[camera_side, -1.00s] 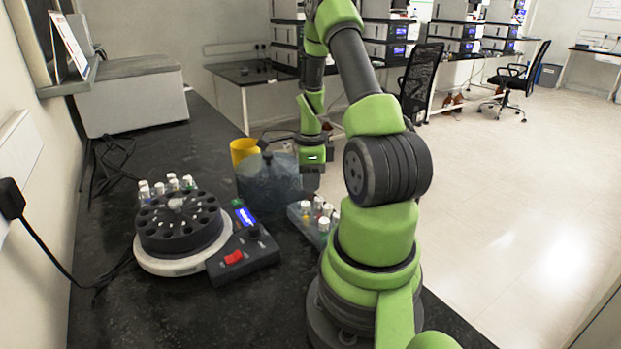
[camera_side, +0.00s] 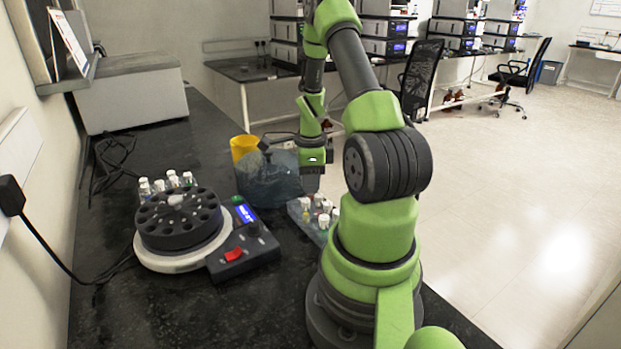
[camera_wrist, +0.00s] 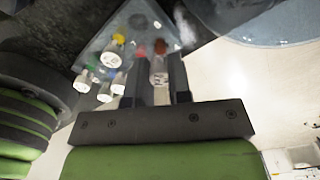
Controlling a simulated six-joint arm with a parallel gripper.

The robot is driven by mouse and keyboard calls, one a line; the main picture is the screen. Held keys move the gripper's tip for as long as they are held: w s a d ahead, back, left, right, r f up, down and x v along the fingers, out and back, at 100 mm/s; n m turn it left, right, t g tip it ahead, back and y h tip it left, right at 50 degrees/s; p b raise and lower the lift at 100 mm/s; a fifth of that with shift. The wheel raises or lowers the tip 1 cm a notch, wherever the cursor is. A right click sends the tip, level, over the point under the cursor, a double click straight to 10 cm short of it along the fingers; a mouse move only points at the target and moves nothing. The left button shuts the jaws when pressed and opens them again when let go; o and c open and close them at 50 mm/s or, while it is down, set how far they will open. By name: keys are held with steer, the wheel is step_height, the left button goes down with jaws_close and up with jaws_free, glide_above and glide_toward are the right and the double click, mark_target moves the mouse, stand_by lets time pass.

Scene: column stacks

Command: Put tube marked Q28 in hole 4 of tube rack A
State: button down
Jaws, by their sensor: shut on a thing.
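My gripper (camera_wrist: 155,92) is shut on a tube with a red-brown cap (camera_wrist: 159,62), which stands between the fingers in the wrist view. Its marking is too small to read. The gripper also shows in the side view (camera_side: 311,185), low over the rack with its fingertips close to the tubes. A pale blue-grey tube rack (camera_wrist: 98,52) holds several other tubes, among them a yellow-capped one (camera_wrist: 114,50). The rack also shows in the side view (camera_side: 300,214). I cannot read any rack letter or hole number, nor tell whether the held tube is clear of the rack.
A dark round rotor device (camera_side: 180,220) with a control box (camera_side: 243,250) stands left of the rack; several white-capped tubes (camera_side: 172,179) stand behind it. A translucent blue container (camera_side: 268,182) and a yellow cup (camera_side: 243,148) stand close behind the rack. The front bench is clear.

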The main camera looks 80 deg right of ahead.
steer(key=shift+f, duration=0.8)
steer(key=c, duration=1)
jaws_free()
steer(key=shift+o, duration=1.4)
steer(key=shift+f, duration=0.1)
steer(key=shift+a, duration=0.1)
steer(key=shift+r, duration=3.05)
